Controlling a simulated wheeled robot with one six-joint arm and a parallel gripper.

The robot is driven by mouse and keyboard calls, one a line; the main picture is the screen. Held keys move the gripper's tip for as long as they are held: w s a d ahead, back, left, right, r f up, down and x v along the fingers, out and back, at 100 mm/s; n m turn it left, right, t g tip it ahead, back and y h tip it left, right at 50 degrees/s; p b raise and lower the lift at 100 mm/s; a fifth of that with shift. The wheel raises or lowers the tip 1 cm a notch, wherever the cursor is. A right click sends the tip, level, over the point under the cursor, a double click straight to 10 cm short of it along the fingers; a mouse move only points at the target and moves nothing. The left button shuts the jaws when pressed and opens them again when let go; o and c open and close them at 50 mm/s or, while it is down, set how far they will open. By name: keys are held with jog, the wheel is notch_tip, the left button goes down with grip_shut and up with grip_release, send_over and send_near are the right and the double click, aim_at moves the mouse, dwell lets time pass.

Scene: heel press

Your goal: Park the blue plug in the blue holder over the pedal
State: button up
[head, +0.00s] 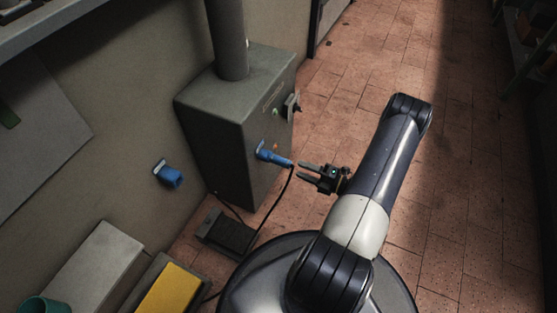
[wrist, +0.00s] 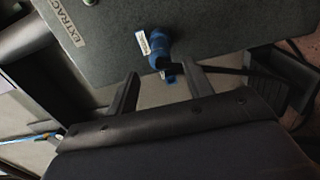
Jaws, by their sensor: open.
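The blue plug (head: 274,157) sits in the side of a grey cabinet, with a dark cable hanging from its outer end. It also shows in the wrist view (wrist: 157,50), beside a small white label. The blue holder (head: 168,175) is on the wall left of the cabinet, under a small white tag. A flat dark pedal-like block (head: 228,233) lies on the floor at the cabinet's foot. My gripper (head: 301,171) is open and empty, its fingers pointing at the plug's outer end with a small gap. It also shows in the wrist view (wrist: 163,84).
A yellow pad (head: 168,291) in a dark frame and a grey box (head: 92,268) stand at lower left. The tiled floor (head: 365,75) behind my arm is clear.

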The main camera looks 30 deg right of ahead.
aim_at(290, 166)
jog(key=shift+w+a, duration=0.1)
jog(key=shift+x, duration=4.4)
jog(key=shift+b, duration=0.3)
jog(key=shift+c, duration=0.4)
grip_shut()
jog(key=shift+v, duration=3)
jog(key=shift+b, duration=0.3)
